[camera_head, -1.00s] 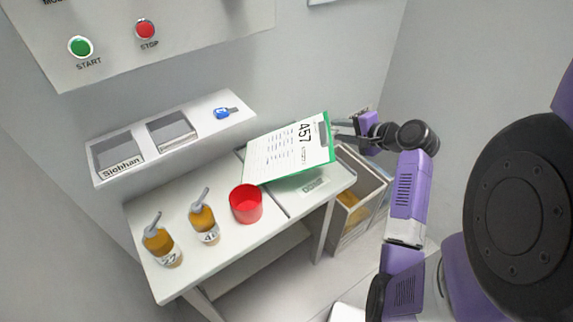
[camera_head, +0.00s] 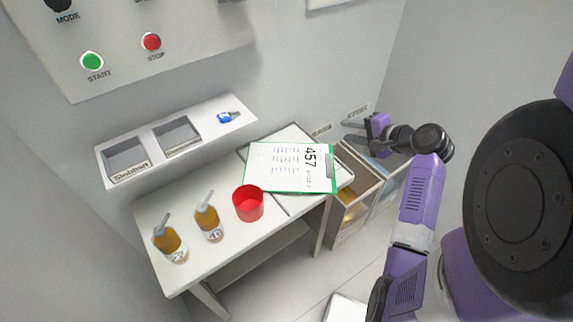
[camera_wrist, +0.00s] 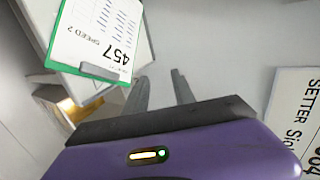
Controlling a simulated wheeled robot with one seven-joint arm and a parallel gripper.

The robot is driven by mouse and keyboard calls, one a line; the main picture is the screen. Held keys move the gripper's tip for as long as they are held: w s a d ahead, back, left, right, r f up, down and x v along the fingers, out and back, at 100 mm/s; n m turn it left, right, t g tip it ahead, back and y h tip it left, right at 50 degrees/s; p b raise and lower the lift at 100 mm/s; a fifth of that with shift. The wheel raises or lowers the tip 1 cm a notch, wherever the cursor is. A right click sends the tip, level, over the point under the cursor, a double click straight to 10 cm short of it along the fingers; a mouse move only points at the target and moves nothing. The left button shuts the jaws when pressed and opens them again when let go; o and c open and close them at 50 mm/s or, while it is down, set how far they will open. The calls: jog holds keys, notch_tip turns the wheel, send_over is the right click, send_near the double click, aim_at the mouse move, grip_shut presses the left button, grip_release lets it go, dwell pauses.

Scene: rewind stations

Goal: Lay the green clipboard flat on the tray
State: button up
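The green clipboard (camera_head: 270,182) holds a white sheet marked 457 and lies face up over the tray (camera_head: 291,136) at the right end of the table. It looks about flat and slightly turned relative to the tray, and its clip end reaches the tray's right side. It hides most of the tray. My gripper (camera_head: 346,132) is open and empty, to the upper right of the clipboard and apart from it. In the wrist view the clipboard (camera_wrist: 112,48) is at the upper left, and the fingers (camera_wrist: 160,88) are spread with nothing between them.
A red cup (camera_head: 248,204) stands close to the clipboard's left edge. Two amber bottles (camera_head: 208,222) stand farther left. A shelf with bins (camera_head: 177,138) and a blue item (camera_head: 228,117) is behind. Open bins (camera_head: 352,200) stand right of the table, below my gripper.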

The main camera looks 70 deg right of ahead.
jog(key=r, duration=0.1)
jog(key=s+r+p, duration=0.1)
jog(key=r, duration=0.1)
jog(key=a+r+p, duration=0.1)
jog(key=r, duration=0.1)
jog(key=shift+s+r, duration=0.15)
jog(key=shift+s, duration=0.15)
